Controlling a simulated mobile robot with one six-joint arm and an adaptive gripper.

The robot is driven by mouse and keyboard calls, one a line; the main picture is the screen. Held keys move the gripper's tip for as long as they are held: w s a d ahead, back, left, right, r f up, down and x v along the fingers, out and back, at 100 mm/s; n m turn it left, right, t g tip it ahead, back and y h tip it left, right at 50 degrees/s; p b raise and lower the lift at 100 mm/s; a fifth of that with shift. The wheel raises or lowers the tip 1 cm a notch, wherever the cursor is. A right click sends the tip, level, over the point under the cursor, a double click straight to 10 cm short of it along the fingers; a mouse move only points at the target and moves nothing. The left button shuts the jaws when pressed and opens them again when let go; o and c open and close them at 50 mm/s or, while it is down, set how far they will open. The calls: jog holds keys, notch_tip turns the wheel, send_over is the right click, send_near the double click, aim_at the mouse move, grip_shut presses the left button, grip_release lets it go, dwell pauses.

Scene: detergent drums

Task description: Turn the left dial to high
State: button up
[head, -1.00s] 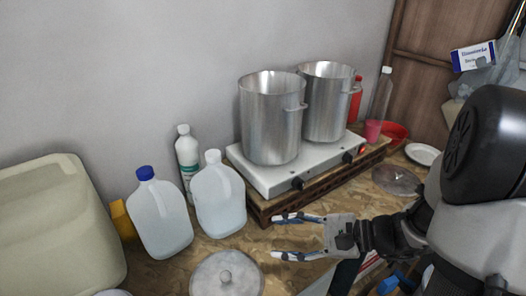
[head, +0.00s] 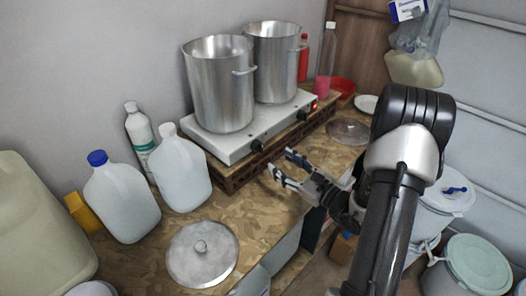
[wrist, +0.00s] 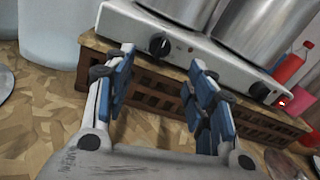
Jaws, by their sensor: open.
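The white two-burner hotplate (head: 215,147) sits on a brown slatted crate on the counter. Its left dial (head: 257,146) is a black knob on the front face; it also shows in the wrist view (wrist: 160,45), between and beyond my fingertips. Its setting is too small to read surely. The right dial (head: 303,116) is near a lit red lamp (head: 314,105). My gripper (head: 280,161) is open and empty, in front of the hotplate and close to the left dial, apparently not touching it. The blue-padded fingers straddle the dial in the wrist view (wrist: 162,57).
Two tall metal pots (head: 220,85) (head: 273,62) stand on the hotplate. A round lid (head: 202,253) lies on the counter in front. Another lid (head: 347,131) lies at right.

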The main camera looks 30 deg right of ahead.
aim_at(262, 149)
jog(key=x, duration=0.9)
jog(key=shift+w+b, duration=0.1)
jog(key=shift+b, duration=0.25)
jog(key=shift+c, duration=0.2)
jog(key=c, duration=1)
jog(key=shift+m, duration=0.4)
jog(key=m+p, duration=0.3)
jog(key=m, duration=0.2)
jog(key=shift+r+m+p, duration=0.15)
jog(key=shift+m+p, duration=0.15)
jog(key=shift+p, duration=0.05)
jog(key=m+p, duration=0.2)
jog(key=m, duration=0.2)
jog(key=shift+m+g+p, duration=0.4)
jog(key=shift+m+p, duration=0.4)
jog(key=shift+m, duration=0.6)
